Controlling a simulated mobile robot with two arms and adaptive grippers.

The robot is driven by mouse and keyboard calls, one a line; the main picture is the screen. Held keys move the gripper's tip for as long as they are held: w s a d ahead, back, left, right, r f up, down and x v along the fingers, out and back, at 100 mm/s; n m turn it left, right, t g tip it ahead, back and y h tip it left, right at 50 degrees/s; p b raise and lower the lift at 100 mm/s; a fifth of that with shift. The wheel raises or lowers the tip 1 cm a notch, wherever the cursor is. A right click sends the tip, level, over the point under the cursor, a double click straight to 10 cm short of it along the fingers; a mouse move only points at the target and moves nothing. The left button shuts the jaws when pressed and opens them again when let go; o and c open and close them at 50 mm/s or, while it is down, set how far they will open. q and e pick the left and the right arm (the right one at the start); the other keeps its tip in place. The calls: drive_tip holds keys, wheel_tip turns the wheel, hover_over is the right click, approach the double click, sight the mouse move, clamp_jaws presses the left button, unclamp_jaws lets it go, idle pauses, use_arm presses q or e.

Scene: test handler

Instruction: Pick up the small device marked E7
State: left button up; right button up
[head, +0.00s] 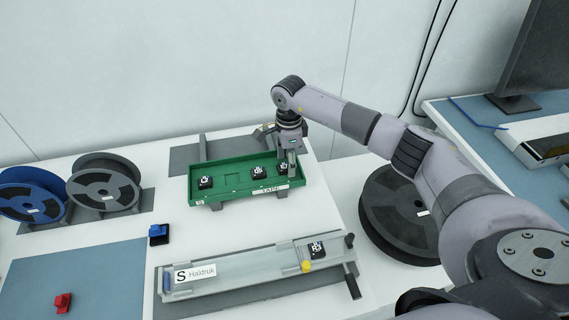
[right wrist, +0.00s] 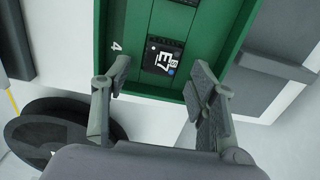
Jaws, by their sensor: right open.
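The small black device marked E7 (right wrist: 160,57) lies in the green tray (right wrist: 222,30), its white lettering readable in the right wrist view. My right gripper (right wrist: 157,78) is open, its two fingers apart on either side of the device's near end, with nothing between the pads. In the head view my right gripper (head: 288,163) points down over the right end of the green tray (head: 232,194), beside the rightmost device (head: 282,168), which it partly hides. Two more black devices lie in the tray, one in the middle (head: 258,172) and one at left (head: 205,183). My left gripper is out of view.
A fixture labelled Haldruk (head: 240,272) stands in front of the tray, with another black device (head: 317,249) on it. A blue clip-like part (head: 159,233) and a red one (head: 63,302) lie at left.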

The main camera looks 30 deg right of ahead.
drive_tip(key=shift+f, duration=0.55)
drive_tip(key=c, duration=1.1)
drive_tip(key=shift+o, duration=0.2)
